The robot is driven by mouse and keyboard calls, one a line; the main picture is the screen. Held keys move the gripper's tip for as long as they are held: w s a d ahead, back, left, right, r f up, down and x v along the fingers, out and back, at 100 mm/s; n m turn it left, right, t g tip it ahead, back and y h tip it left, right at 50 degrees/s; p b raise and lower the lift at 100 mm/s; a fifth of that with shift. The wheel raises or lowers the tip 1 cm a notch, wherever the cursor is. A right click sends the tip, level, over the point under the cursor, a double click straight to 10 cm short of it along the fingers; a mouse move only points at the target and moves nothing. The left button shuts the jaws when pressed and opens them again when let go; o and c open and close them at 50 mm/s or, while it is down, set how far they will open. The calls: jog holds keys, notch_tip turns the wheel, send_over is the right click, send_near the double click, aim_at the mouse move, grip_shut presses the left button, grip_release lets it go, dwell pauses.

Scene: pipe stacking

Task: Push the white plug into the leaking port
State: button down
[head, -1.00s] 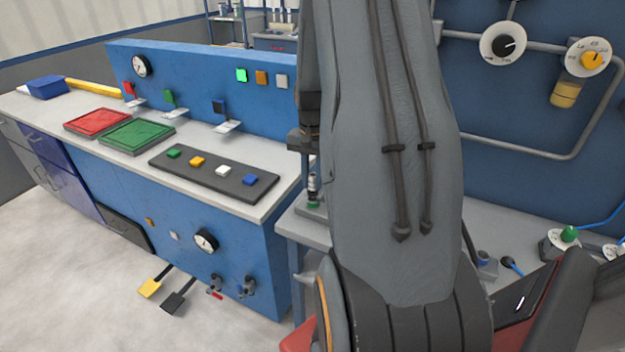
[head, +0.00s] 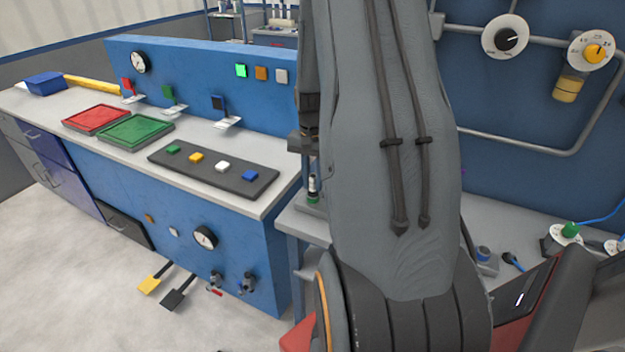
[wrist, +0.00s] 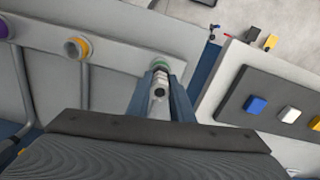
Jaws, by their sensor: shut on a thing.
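In the wrist view my gripper (wrist: 160,95) is shut on the small white plug (wrist: 160,80), with a blue-grey finger on either side. The plug lies in line with a green-ringed port (wrist: 158,63) on a grey pipe; the gap between them is too small to judge. A yellow-ringed port (wrist: 76,48) and a purple-ringed port (wrist: 4,27) lie to the left. No leak is clearly visible at any of them. In the head view my arm hides most of this area, and only a small part near the grey bench shows beside it.
In the wrist view a dark button panel (wrist: 285,105) lies on a pale bench to the right. In the head view a blue console (head: 200,85) with red and green trays (head: 97,118) stands at left. A grey pipe with dials (head: 505,36) runs along the right wall.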

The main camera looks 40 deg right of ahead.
jog(key=c, duration=1.5)
grip_release()
jog(key=shift+r+b, duration=0.95)
jog(key=shift+r, duration=3)
jog(key=s+a+n, duration=0.3)
jog(key=a+n, duration=0.1)
jog(key=a, duration=0.5)
jog(key=s+a+n+t, duration=0.1)
jog(key=s+a+n, duration=0.2)
jog(key=a, duration=0.7)
jog(key=s+a+n, duration=0.3)
jog(key=a+n, duration=0.2)
jog(key=a, duration=0.4)
jog(key=shift+s+a+r, duration=0.1)
jog(key=shift+a, duration=0.15)
